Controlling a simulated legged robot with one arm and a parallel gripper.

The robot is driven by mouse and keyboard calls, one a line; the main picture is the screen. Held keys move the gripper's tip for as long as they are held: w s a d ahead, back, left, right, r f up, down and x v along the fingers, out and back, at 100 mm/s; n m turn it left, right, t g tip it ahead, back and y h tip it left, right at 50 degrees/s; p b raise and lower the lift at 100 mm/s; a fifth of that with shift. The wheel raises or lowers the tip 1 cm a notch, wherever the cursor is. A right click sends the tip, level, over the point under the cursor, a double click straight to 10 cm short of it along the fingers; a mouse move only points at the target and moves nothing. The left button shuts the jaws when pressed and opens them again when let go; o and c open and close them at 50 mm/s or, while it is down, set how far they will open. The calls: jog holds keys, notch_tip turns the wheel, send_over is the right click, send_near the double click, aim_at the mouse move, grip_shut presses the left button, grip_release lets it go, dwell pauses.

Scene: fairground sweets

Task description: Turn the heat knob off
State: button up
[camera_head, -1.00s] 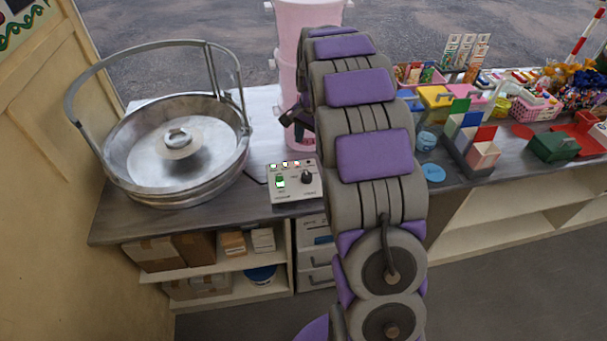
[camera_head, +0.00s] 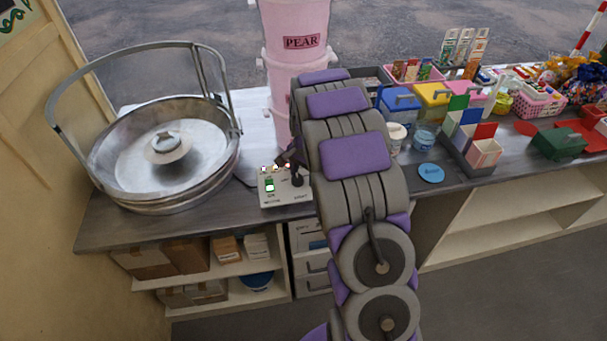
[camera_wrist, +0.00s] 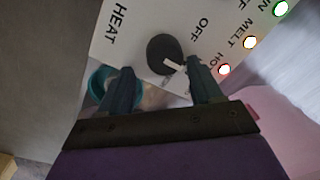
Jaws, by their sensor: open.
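The heat knob (camera_wrist: 165,53) is black and round, on a white control panel (camera_wrist: 105,40) marked HEAT and OFF. Its white mark lies toward the lower right in the wrist view, not at the OFF word above it. In the head view the knob (camera_head: 297,181) stands on the right of the panel (camera_head: 272,198). My gripper (camera_wrist: 160,66) is open, with its fingertips close to the knob's lower side, one to each side. I cannot tell whether they touch it. In the head view the gripper (camera_head: 289,157) is just above the knob, partly hidden by my arm.
A large metal pan (camera_head: 120,165) with a raised hoop stands left of the panel. A pink container (camera_head: 297,70) labelled PEAR stands behind it. Lidded tubs (camera_head: 397,99), a blue disc (camera_head: 431,173) and sweets crowd the counter on the right.

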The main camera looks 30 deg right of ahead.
aim_at(293, 179)
jog(key=a, duration=0.3)
jog(key=shift+r, duration=0.2)
jog(key=shift+c, duration=0.7)
jog(key=shift+a, duration=0.25)
jog(key=shift+c, duration=0.8)
jog(key=shift+r, duration=0.1)
jog(key=shift+c, duration=0.7)
jog(key=shift+d+f, duration=0.2)
jog(key=shift+d, duration=1)
jog(key=c, duration=0.4)
jog(key=shift+c, duration=1.1)
jog(key=shift+a, duration=0.4)
